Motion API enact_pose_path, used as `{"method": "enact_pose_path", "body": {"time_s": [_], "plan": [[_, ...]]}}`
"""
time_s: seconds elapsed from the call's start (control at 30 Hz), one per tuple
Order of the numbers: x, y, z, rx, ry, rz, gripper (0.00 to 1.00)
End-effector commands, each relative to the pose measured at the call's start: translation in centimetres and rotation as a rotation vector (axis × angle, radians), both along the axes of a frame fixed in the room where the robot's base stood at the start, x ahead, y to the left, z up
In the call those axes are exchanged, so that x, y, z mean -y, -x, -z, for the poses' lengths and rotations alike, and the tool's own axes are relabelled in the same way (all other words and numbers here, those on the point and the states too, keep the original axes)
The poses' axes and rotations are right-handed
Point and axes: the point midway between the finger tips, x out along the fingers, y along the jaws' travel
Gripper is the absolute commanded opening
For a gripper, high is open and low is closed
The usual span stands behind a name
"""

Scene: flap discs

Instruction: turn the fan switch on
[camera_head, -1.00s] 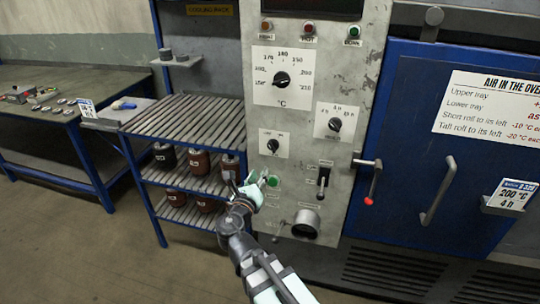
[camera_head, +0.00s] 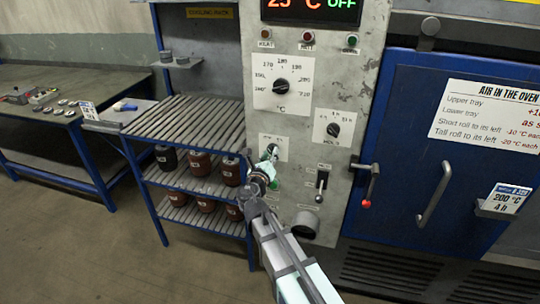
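The grey control panel (camera_head: 355,110) stands in the middle of the head view. My gripper (camera_head: 270,155) is in front of the small lower-left dial plate (camera_head: 281,142), and its fingers cover most of the dial's knob. I cannot tell whether it touches the knob or whether its fingers are open. A lever switch (camera_head: 321,184) with a dark handle sits to the right of my gripper. The labels by the small dial and the lever are too small to read, so I cannot tell which one is the fan switch.
Above are a large temperature dial (camera_head: 281,86), a right dial (camera_head: 334,129), and a display (camera_head: 311,10) reading OFF. A red-tipped handle (camera_head: 367,190) juts out beside the blue oven door (camera_head: 415,150). A slatted rack (camera_head: 190,120) with rolls stands left.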

Motion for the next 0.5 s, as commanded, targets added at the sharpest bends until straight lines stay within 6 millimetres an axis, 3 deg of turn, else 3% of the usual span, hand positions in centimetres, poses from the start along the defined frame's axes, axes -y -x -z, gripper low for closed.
{"method": "enact_pose_path", "body": {"time_s": [0.17,0.2,0.27,0.5], "plan": [[0.0,0.03,0.01,0.0,0.0,0.0,0.33],[0.0,0.03,0.01,0.0,0.0,0.0,0.19],[0.0,0.03,0.01,0.0,0.0,0.0,0.0],[-0.01,0.03,0.01,0.0,-0.002,0.0,0.0]]}}
